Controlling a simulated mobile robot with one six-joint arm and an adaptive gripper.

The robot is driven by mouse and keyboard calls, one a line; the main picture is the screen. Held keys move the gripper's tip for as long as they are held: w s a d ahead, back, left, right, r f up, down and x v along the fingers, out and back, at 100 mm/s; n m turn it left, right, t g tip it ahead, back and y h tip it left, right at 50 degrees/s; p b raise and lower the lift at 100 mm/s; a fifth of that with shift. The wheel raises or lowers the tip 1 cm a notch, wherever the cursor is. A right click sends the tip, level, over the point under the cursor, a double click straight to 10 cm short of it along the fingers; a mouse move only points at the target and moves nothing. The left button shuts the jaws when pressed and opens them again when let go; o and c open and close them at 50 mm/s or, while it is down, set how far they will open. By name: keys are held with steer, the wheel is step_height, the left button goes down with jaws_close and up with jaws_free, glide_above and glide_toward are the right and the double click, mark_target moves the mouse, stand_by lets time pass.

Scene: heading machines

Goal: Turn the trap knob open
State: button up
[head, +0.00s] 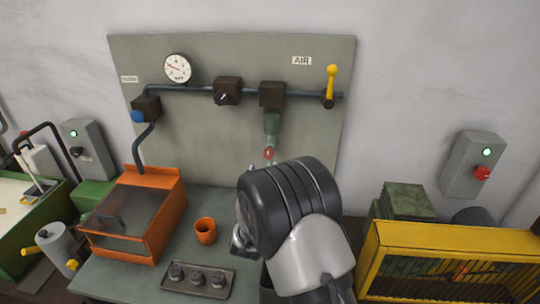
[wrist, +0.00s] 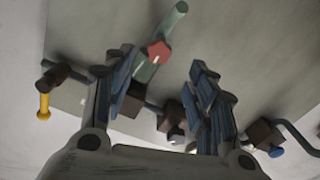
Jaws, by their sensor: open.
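The red trap knob (head: 268,153) is under the green trap body (head: 271,124) on the wall panel's air line, just above my wrist in the head view. In the wrist view the red knob (wrist: 159,52) is star-shaped with a pale mark, and a green tube (wrist: 175,18) runs past it. My gripper (wrist: 160,62) is open, with one finger on each side of the knob in this view. I see no contact; the depth gap is unclear. In the head view my wrist hides most of the gripper.
The panel also carries a gauge (head: 177,68), a dark valve with a selector (head: 227,91), a blue knob (head: 138,116) and a yellow lever (head: 331,82). Below stand an orange bin (head: 160,205), an orange cup (head: 205,231) and a yellow guard (head: 450,240).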

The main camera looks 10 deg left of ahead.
mark_target(269, 157)
steer(key=w, duration=0.5)
steer(key=w+b, duration=0.1)
steer(key=w, duration=0.5)
steer(key=shift+w+d, duration=0.2)
steer(key=shift+w, duration=0.05)
steer(key=c, duration=1.1)
